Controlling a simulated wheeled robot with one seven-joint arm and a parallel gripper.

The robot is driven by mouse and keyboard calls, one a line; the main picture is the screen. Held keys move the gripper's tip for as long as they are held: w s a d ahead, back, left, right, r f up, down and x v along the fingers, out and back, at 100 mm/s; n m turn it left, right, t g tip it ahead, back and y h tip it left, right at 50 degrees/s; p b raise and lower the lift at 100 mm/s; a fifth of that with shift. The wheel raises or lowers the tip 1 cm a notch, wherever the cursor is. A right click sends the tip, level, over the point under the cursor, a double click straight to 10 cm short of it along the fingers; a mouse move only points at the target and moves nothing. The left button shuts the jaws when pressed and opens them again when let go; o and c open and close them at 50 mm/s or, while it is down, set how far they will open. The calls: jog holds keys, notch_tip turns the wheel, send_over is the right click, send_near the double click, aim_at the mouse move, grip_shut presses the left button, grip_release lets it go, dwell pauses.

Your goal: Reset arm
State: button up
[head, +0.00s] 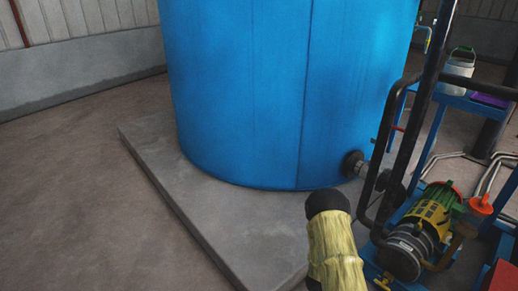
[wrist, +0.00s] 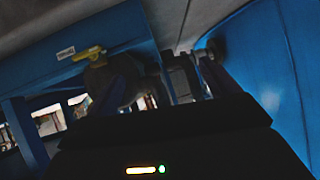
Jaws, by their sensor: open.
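My gripper (wrist: 170,76) shows in the wrist view as a dark body with two dim fingers spread apart. It is open, and I see nothing held between the fingers. In the head view, my arm in a yellow cover with a black end rises from the bottom edge, right of centre, in front of the concrete slab. The gripper itself cannot be made out in that view.
A large blue tank (head: 290,90) stands on a concrete slab (head: 215,215). At right are a yellow-green pump (head: 425,230), dark pipe frames and a blue stand holding a white bucket (head: 458,70). A yellow valve handle (wrist: 89,53) shows in the wrist view. The floor at left is clear.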

jog(key=s+a+r+n+g+y, duration=0.1)
jog(key=s+a+r+n+y, duration=0.15)
jog(key=a+r, duration=0.45)
jog(key=s+a+r+n+g+y, duration=0.1)
jog(key=a+r+n+y, duration=0.2)
jog(key=r, duration=0.8)
jog(key=s+a+r+n+g+y, duration=0.1)
jog(key=s+a+r+n+g, duration=0.1)
jog(key=s+r, duration=0.6)
jog(key=s+a+r+n+g+y, duration=0.1)
jog(key=s+a+r+n+g, duration=0.2)
jog(key=s, duration=0.8)
notch_tip(320, 180, up, 39)
jog(key=p, duration=3.8)
jog(key=shift+d+t, duration=0.4)
jog(key=shift+d, duration=0.05)
jog(key=shift+m, duration=0.25)
